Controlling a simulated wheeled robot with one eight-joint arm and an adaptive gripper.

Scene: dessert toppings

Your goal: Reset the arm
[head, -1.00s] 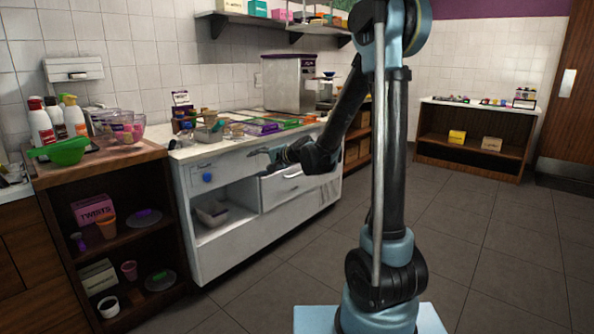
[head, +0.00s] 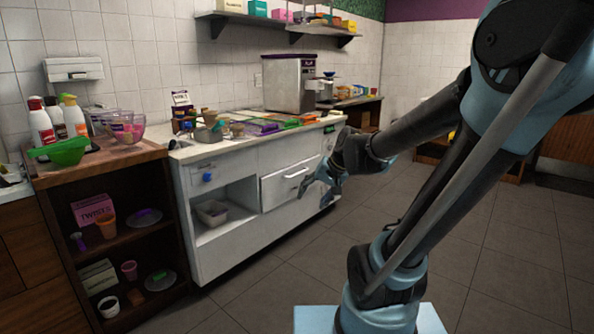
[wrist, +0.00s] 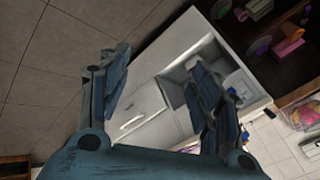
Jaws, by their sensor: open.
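My gripper (head: 318,182) is open and empty in the head view, in front of the white counter unit (head: 228,249) near its drawer front. In the wrist view my gripper (wrist: 160,90) shows two blue fingers spread wide apart with nothing between them. The white unit with its drawer (wrist: 140,110) and open shelf lies beyond the fingers. My arm is bent and leans to the upper right in the head view.
A wooden shelf unit (head: 122,232) with pots and boxes stands at the left. Sauce bottles (head: 74,116), a green bowl (head: 62,152) and clear bowls sit on top. A steel machine (head: 290,84) stands at the back of the counter. The floor (head: 255,300) in front is clear.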

